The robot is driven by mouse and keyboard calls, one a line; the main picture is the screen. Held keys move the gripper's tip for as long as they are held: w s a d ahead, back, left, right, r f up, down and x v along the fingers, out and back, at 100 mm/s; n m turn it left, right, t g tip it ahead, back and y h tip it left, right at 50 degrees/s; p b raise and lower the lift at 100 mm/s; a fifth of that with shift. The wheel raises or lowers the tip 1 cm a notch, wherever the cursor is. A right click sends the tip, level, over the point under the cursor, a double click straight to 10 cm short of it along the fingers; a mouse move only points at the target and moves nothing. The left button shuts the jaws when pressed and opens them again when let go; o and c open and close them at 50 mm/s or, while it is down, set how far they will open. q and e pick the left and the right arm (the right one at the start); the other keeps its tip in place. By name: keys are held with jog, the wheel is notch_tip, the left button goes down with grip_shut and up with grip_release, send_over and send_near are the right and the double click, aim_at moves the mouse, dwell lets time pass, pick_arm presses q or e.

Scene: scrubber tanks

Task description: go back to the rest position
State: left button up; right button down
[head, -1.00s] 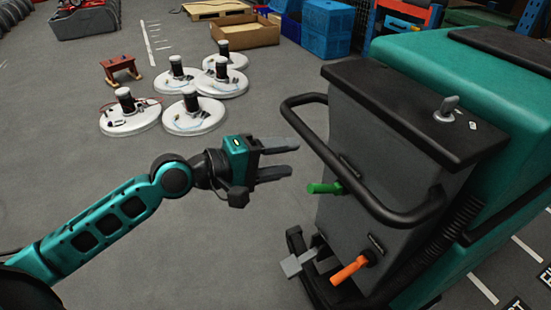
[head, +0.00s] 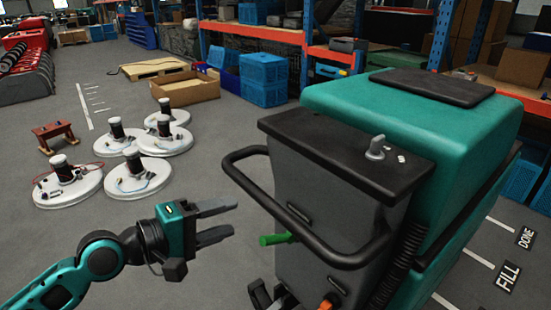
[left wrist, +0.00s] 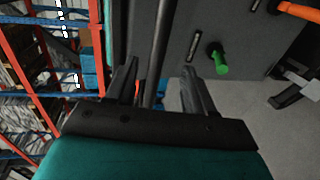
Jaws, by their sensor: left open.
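My left gripper (head: 216,222) is open and empty in the head view, a little left of the scrubber machine (head: 400,115). Its two fingers point right, toward the black handlebar (head: 345,258). In the left wrist view the open fingers (left wrist: 162,80) show with the bar behind the gap between them; I cannot tell whether they touch it. The scrubber has a green-handled valve (head: 275,239) and an orange one (head: 328,304) on its grey rear panel. Both valves also show in the left wrist view, the green one (left wrist: 218,60) nearer the fingers.
Several white round floor discs (head: 68,188) with black motors stand at the left, beside a small red stool (head: 56,136). A cardboard box (head: 186,90) and blue crates (head: 263,80) stand behind. Floor markings reading FILL (head: 507,277) and DONE (head: 525,238) lie at the right. Grey floor between discs and scrubber is clear.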

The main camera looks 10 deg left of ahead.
pick_arm(q)
jog(key=s+d+f+m+y, duration=0.1)
jog(key=s+f+m+y, duration=0.3)
jog(key=f, duration=0.8)
jog(key=s+d+f+m+g+y, duration=0.1)
jog(key=s+f+m+y, duration=0.2)
jog(key=s+f+m, duration=0.5)
notch_tip(320, 180, down, 5)
jog(key=shift+s+d+f+m+g+y, duration=0.1)
jog(key=shift+s+d+m+g+y, duration=0.2)
jog(key=shift+m+y, duration=0.15)
